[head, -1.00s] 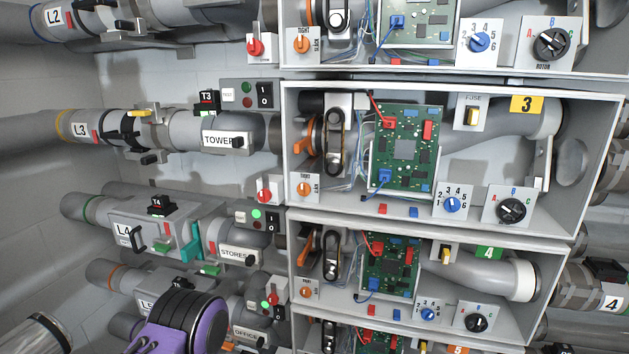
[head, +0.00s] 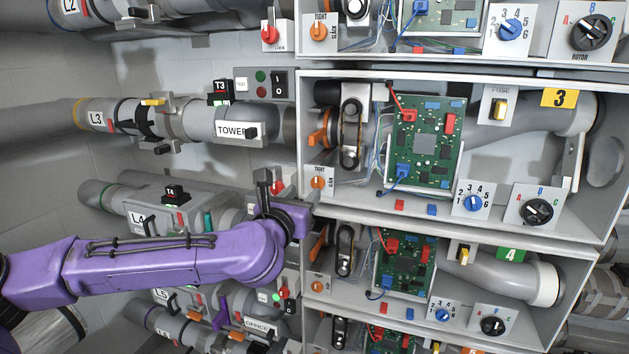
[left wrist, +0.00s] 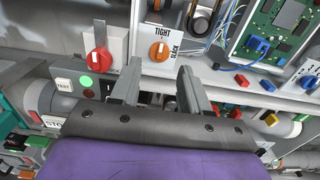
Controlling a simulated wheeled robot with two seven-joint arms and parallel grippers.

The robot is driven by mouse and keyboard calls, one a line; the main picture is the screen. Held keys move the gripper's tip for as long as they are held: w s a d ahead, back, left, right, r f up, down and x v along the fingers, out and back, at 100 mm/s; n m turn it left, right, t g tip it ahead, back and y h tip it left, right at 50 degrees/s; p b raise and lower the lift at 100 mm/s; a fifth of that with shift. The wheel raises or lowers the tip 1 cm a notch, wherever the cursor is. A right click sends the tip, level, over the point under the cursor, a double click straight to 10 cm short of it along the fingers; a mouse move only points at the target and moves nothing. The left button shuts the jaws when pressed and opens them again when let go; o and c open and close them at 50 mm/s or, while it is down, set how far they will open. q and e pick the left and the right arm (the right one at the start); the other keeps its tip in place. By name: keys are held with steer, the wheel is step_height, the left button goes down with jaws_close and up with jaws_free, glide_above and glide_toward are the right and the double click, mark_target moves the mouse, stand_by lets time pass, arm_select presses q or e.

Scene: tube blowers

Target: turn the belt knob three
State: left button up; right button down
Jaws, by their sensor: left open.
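Belt knob three (head: 317,183) is an orange round knob on a white plate marked TIGHT and SLACK, at the lower left corner of the box with the yellow 3 label. It also shows in the left wrist view (left wrist: 159,52), with its pale bar upright, toward TIGHT. My left gripper (head: 281,187) is open and empty, just left of the knob in the head view. In the left wrist view its two fingers (left wrist: 158,78) point up toward the plate, with the knob beyond the gap between them. I see no contact. My right gripper is not in view.
A red knob (left wrist: 99,60) sits left of the orange knob, close to my left finger. A circuit board (head: 427,143), a blue dial (head: 473,203) and a black selector (head: 537,211) are in box three. The box's bottom edge lies below the knob.

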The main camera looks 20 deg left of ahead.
mark_target(317, 183)
arm_select(q)
steer(key=w+p, duration=0.1)
steer(key=w, duration=0.3)
steer(key=w+p, duration=0.1)
steer(key=w, duration=0.3)
steer(key=shift+d+f+p, duration=0.1)
steer(key=shift+d+p, duration=0.1)
steer(key=shift+p, duration=0.1)
steer(key=c, duration=0.8)
steer(key=shift+o, duration=0.3)
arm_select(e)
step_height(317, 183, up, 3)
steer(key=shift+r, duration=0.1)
